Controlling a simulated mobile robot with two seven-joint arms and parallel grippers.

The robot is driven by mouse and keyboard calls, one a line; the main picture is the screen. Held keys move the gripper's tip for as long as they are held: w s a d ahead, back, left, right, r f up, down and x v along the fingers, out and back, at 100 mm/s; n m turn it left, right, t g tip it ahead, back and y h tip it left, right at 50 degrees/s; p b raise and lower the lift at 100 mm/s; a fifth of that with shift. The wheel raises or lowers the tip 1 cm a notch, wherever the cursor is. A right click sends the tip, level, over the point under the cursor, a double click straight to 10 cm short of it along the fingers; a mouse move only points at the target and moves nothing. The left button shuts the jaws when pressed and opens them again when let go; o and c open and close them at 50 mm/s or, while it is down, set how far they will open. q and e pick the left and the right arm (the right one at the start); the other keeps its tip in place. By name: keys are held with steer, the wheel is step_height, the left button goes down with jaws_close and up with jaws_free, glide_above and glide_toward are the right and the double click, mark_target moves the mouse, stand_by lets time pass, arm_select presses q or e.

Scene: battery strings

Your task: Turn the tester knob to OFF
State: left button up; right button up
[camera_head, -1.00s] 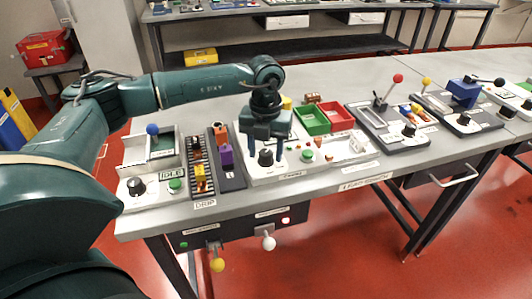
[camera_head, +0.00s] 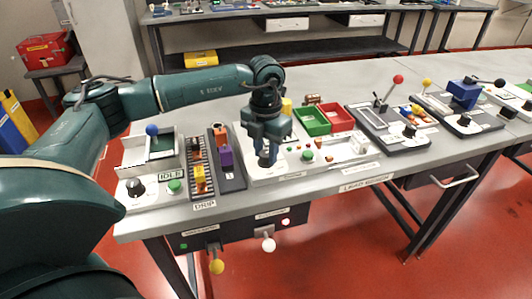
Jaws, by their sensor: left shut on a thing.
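A black knob (camera_head: 265,162) stands on a light grey panel (camera_head: 254,176) in the middle of the near bench. My left gripper (camera_head: 266,156) comes down from above and is shut on this knob, one finger on either side. The fingers hide much of the knob, so I cannot read its setting. My right gripper is not in view.
A green button (camera_head: 307,155) sits right of the knob. A green bin (camera_head: 312,123) and a red bin (camera_head: 337,117) stand behind. A dark tray with a purple block (camera_head: 226,156) is close on the left. Levers (camera_head: 398,79) rise on the right.

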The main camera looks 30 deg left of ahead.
arm_select(q)
steer(key=shift+m, duration=0.4)
steer(key=m, duration=0.2)
steer(key=shift+m, duration=0.4)
steer(key=m, duration=0.3)
steer(key=shift+b, duration=0.4)
